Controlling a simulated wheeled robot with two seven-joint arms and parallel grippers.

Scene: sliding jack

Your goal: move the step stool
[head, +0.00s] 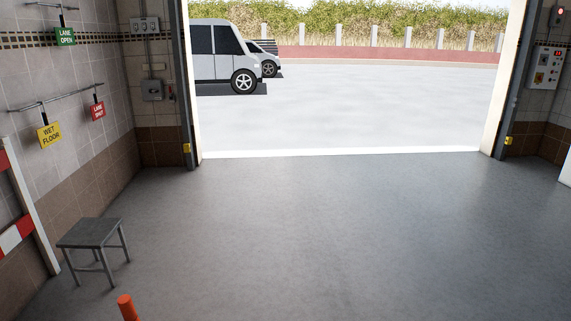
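The step stool (90,233) is a small dark grey stool with a flat square top and thin metal legs. It stands upright on the floor at the lower left in the head view, close to the tiled left wall. Neither of my grippers shows in this view, and nothing is seen touching the stool.
A red and white barrier (18,232) stands left of the stool. An orange post top (125,304) rises at the bottom edge, right of the stool. The grey floor (330,230) is clear up to the wide open doorway. Vans (224,55) are parked outside.

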